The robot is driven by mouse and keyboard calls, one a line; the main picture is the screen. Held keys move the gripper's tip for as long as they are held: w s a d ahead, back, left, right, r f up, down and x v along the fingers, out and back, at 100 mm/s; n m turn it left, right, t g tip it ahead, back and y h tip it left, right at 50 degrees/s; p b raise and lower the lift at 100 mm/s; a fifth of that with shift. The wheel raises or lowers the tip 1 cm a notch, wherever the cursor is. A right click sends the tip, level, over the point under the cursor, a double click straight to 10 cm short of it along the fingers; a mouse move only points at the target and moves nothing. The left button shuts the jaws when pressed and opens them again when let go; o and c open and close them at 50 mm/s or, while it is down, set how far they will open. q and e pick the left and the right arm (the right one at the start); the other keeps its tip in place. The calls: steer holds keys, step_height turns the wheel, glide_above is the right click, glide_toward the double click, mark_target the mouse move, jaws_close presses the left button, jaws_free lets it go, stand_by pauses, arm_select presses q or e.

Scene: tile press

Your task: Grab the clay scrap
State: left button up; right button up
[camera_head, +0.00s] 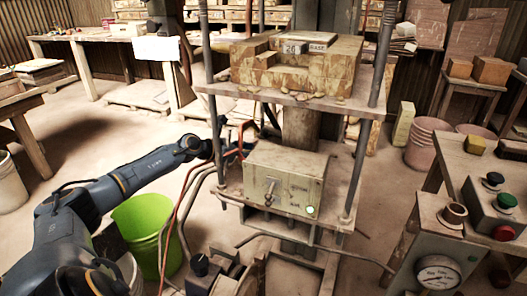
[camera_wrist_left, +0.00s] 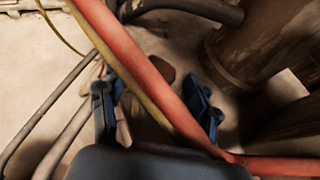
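My left arm reaches in from the left in the camera_head view, and its gripper (camera_head: 232,140) is beside the press, partly hidden by the post and hoses. In the left wrist view the two blue fingers (camera_wrist_left: 156,108) are spread apart. A small reddish-brown lump (camera_wrist_left: 161,68), possibly the clay scrap, shows beyond and between the fingertips, partly covered by a red hose (camera_wrist_left: 135,65). It is not held. Small clay crumbs (camera_head: 300,98) lie on the press plate edge in the camera_head view. My right gripper is out of view.
The tile press has a clay-stained block (camera_head: 296,66) on its upper plate and a switch box (camera_head: 285,180) below. Hoses cross close to my left fingers. A green bucket (camera_head: 147,232) stands on the floor. A control table (camera_head: 470,165) stands at the right.

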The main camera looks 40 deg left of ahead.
arm_select(q)
steer(key=shift+s+r, duration=0.15)
steer(key=shift+s, duration=0.1)
steer(key=shift+c, duration=0.5)
steer(key=c, duration=1.1)
